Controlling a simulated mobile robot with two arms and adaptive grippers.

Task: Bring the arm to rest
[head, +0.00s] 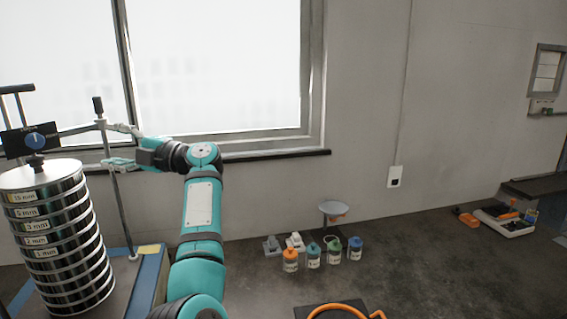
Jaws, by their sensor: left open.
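My left arm (203,205) reaches up from the bottom of the head view and bends left. Its left gripper (108,146) is open, with one finger above the other, near the upright rod (116,200) of the sieve shaker. The rod passes by the fingertips; I cannot tell whether they touch it. The rod has a black knob (98,106) on top. The stack of round metal sieves (55,235), with mm labels, stands left of the gripper on the blue-edged shaker base (150,275). My right gripper is not in view.
Several small jars with coloured lids (313,256) stand on the dark bench (430,270) right of my arm, with a small dish on a stand (333,210) behind. An orange ring-shaped thing (338,308) lies at the front. A tray with tools (505,220) is far right.

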